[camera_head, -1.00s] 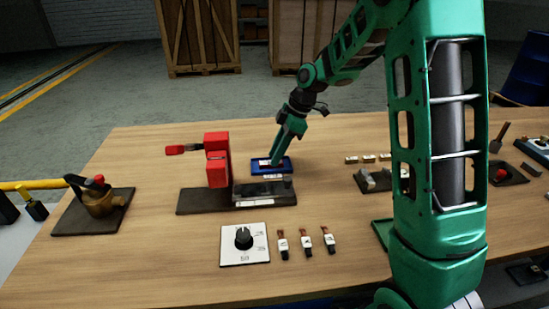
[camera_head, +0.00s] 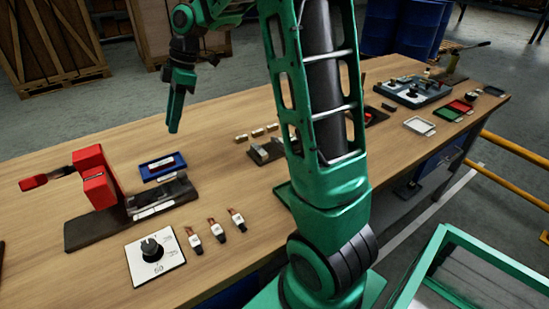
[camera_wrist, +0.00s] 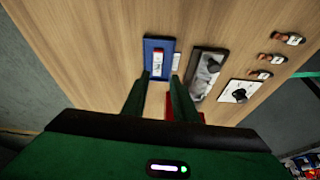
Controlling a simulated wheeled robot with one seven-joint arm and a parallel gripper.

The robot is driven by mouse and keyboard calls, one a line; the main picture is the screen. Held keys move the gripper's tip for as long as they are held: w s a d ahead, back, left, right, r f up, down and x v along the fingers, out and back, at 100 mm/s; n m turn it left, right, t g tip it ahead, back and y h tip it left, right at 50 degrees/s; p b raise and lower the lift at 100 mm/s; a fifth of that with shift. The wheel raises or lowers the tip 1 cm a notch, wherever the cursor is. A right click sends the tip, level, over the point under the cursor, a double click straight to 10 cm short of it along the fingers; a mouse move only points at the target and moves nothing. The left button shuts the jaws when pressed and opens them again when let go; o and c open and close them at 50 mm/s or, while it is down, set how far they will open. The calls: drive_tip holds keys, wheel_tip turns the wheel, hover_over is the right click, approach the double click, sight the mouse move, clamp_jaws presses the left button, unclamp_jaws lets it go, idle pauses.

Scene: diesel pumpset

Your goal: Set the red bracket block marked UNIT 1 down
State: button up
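A small block with a white label and red edges (camera_head: 161,164) lies in the blue tray (camera_head: 147,179) on the table. It also shows in the wrist view (camera_wrist: 158,67), inside the blue tray (camera_wrist: 151,43). I cannot read the label, so I cannot confirm UNIT 1. My gripper (camera_head: 173,130) hangs above the table behind the tray, apart from the block. In the wrist view my gripper (camera_wrist: 160,82) has its two fingers spread, with nothing between them.
A red clamp-like fixture (camera_head: 95,177) on a dark base stands left of the tray. A dial plate (camera_head: 155,256) and three small tagged parts (camera_head: 217,231) lie in front. Small pale blocks (camera_head: 258,132) lie to the right. Bare wood surrounds the tray's far side.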

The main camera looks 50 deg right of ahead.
drive_tip(key=s+d+f+m+h, duration=0.1)
drive_tip(key=s+d+m, duration=0.3)
drive_tip(key=s+m, duration=0.3)
drive_tip(key=s+d+f+m+h, duration=0.1)
drive_tip(key=s+d+m, duration=0.3)
drive_tip(key=s, duration=1.2)
drive_tip(key=s+d+f+m+g+h, duration=0.1)
drive_tip(key=s+d+m, duration=0.3)
drive_tip(key=s+m, duration=0.6)
drive_tip(key=s+f+h, duration=0.1)
drive_tip(key=s, duration=0.1)
drive_tip(key=shift+s+d, duration=0.25)
drive_tip(key=shift+s, duration=0.1)
